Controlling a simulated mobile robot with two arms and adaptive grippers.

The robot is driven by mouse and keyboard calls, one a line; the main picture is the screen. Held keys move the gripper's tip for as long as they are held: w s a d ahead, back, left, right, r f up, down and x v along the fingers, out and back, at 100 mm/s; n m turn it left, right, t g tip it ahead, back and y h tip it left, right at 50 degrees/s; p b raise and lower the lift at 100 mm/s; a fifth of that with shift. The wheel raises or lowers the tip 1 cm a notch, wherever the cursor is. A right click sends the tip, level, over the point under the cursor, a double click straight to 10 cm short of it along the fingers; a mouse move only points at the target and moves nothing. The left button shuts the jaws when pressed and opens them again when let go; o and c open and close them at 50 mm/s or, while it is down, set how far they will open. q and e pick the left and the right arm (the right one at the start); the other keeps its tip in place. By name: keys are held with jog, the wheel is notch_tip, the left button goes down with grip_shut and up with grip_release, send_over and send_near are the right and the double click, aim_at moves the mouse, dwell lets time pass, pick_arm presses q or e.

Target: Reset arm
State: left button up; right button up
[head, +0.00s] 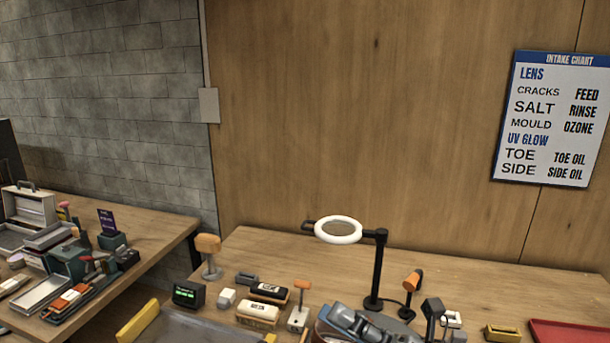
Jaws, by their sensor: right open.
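My left gripper is not in view.
The wooden bench (560,283) holds a ring lamp (338,230) on a black stand (378,275), a dark display box (188,294), brushes (258,313), a yellow block (502,333) and a red tray (570,332). A crowded side table (160,228) stands left. An intake chart (552,120) hangs right.

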jog(key=w+d+f+m+t+h, duration=0.25)
jog(key=d+m+t+h, duration=0.4)
jog(key=m, duration=0.45)
jog(key=w+d+f+m+t+h, duration=0.1)
jog(key=w+d+m+t+h, duration=0.45)
jog(key=m, duration=0.55)
jog(key=s+d+f+m+g+h, duration=0.25)
jog(key=d+f+m+h, duration=0.2)
jog(key=f, duration=0.35)
jog(key=s+d+f+m+g+h, duration=0.2)
jog(key=d+f+m+g+h, duration=0.1)
jog(key=f+m+h, duration=0.4)
jog(key=s+a+f+m+g+y, duration=0.1)
jog(key=s+f+m+g, duration=0.1)
jog(key=s+f+g, duration=0.6)
jog(key=s+a+f+m+g+y, duration=0.2)
jog(key=s+f+g, duration=0.2)
jog(key=s+f, duration=0.75)
notch_tip(320, 180, down, 26)
jog(key=s+g, duration=0.1)
jog(key=s, duration=0.1)
jog(key=s+d+f, duration=0.1)
jog(key=s+f, duration=0.6)
jog(key=s, duration=0.1)
jog(key=s+d+f+g, duration=0.1)
jog(key=s+d+f, duration=0.1)
jog(key=s+f, duration=0.6)
jog(key=shift+s+d+n, duration=0.25)
jog(key=shift+s+n, duration=0.1)
